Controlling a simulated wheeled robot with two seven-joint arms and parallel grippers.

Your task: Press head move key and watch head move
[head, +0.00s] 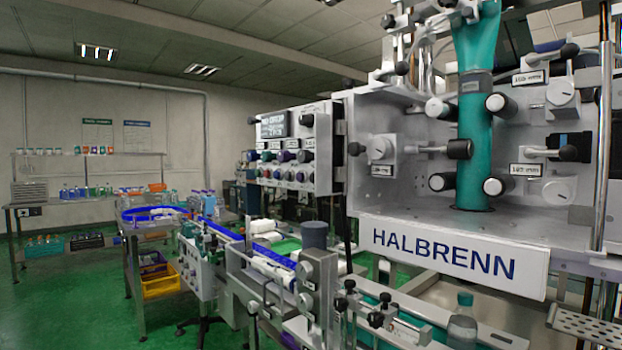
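The sleeve applicator head (400,190) fills the right side of the head view, a grey housing above a white HALBRENN plate (445,252). A teal sleeve tube (473,140) runs down through it between black and white rollers. A control panel (297,150) with a small display and rows of coloured buttons and knobs stands left of the housing. The labels on its keys are too small to read, so I cannot tell which is the head move key. Neither of my grippers is in view.
A conveyor with blue rails (225,232) runs from the back left towards the machine. A clear bottle with a teal cap (462,322) stands below the head. A steel table (22,205) and yellow crate (160,283) are at left. Green floor (70,305) is open at front left.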

